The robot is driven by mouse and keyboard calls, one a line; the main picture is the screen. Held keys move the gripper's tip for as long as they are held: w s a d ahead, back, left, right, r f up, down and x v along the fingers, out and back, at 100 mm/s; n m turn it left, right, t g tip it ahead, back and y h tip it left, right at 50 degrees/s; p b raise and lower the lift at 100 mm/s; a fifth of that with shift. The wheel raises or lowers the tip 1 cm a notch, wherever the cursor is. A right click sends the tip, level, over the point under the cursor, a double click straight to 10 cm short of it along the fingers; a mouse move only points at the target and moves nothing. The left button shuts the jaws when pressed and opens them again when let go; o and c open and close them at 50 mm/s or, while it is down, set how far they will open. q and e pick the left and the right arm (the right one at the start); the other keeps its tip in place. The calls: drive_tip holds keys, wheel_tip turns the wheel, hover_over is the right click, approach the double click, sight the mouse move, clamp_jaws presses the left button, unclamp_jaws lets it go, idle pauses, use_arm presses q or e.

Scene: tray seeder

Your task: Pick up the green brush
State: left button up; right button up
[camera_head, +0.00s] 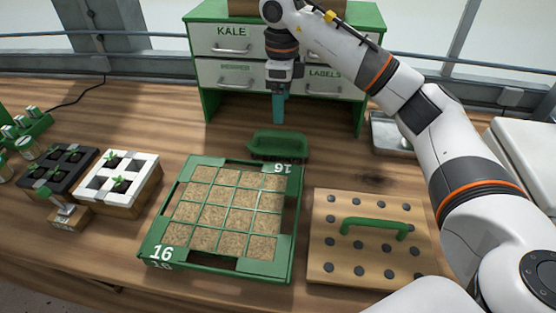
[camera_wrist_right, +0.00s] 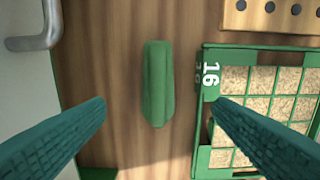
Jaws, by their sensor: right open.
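The green brush (camera_head: 279,144) lies on the wooden table between the seed tray and the drawer cabinet. In the right wrist view the brush (camera_wrist_right: 157,84) lies lengthwise near the middle, ahead of and between the two teal fingers. My right gripper (camera_head: 279,108) points down above and just behind the brush, apart from it. In the right wrist view its fingers (camera_wrist_right: 160,108) are spread wide with nothing between them. My left gripper is not in view.
A green 16-cell tray (camera_head: 290,222) filled with soil sits just in front of the brush. A wooden dibber board (camera_head: 330,275) with a green handle stands to its right. The drawer cabinet (camera_head: 220,73) stands behind. Seedling pots (camera_head: 127,201) are at left, a metal tray (camera_head: 388,136) at right.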

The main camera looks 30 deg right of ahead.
sight(280, 132)
wheel_tip(280, 132, down, 7)
drive_tip(key=shift+r+p, duration=0.15)
drive_tip(key=shift+p, duration=0.3)
drive_tip(key=shift+w+f+p, duration=0.15)
drive_tip(key=shift+f+p, duration=0.1)
drive_tip(key=shift+f, duration=1.1)
drive_tip(key=shift+w+f+p, duration=0.1)
drive_tip(key=shift+f+p, duration=0.15)
drive_tip(key=shift+f, duration=1.1)
drive_tip(key=shift+c, duration=0.6)
drive_tip(key=c, duration=1)
wheel_tip(280, 132, up, 10)
drive_tip(key=shift+r+b, duration=0.1)
drive_tip(key=shift+b, duration=0.4)
